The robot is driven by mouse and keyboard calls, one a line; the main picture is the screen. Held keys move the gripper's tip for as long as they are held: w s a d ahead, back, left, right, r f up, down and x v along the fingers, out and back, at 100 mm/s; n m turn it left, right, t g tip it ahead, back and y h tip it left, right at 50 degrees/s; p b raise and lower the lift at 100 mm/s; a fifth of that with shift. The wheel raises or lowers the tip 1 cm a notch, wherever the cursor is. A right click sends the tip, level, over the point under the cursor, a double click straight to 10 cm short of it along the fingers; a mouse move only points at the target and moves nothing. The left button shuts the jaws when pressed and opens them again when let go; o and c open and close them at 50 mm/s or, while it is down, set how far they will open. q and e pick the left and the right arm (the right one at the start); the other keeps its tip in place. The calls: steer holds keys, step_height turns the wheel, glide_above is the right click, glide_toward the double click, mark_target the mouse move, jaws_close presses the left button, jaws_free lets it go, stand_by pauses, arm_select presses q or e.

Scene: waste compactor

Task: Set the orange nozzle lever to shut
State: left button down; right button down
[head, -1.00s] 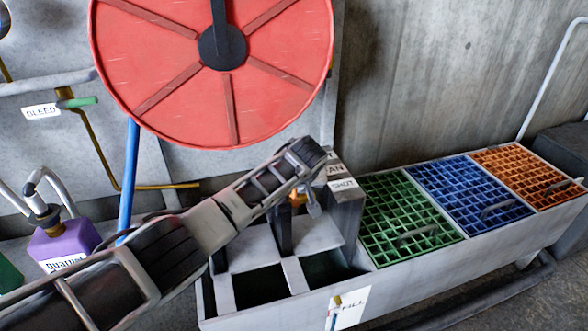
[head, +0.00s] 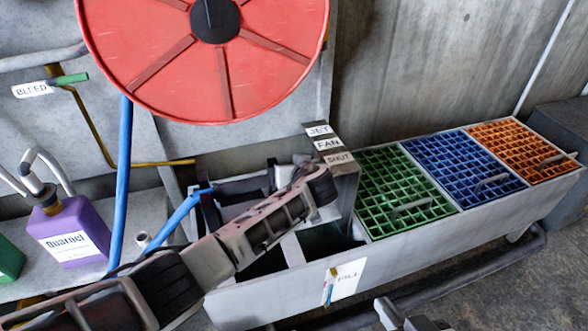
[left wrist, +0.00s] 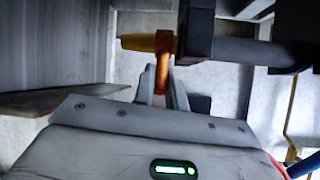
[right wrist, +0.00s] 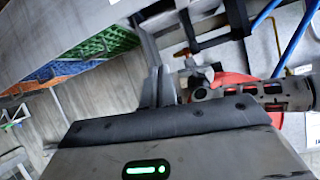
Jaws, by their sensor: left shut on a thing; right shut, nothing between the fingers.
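The orange nozzle lever (left wrist: 162,74) hangs below the yellow nozzle (left wrist: 138,43) in the left wrist view. My left gripper (left wrist: 162,92) is shut on the lever, one finger on each side. In the head view my left arm covers the lever and the gripper's fingertips. The JET, FAN and SHUT labels (head: 338,159) stand just behind that arm's end; which label the lever points at cannot be told. My right gripper (head: 386,312) is at the bottom edge of the head view, shut and empty, in front of the trough. Its closed fingers show in the right wrist view (right wrist: 160,88).
A trough with green (head: 398,198), blue (head: 464,170) and orange (head: 518,150) grates runs to the right. A large red reel (head: 265,75) hangs above. A purple Quarnet jug (head: 68,228) stands left. A blue hose (head: 121,190) passes behind my left arm.

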arm_select(q)
steer(key=c, duration=1.4)
jaws_free()
steer(key=shift+f, duration=0.1)
steer(key=shift+c, duration=0.2)
arm_select(e)
steer(key=shift+s+f, duration=0.1)
steer(key=shift+s, duration=0.05)
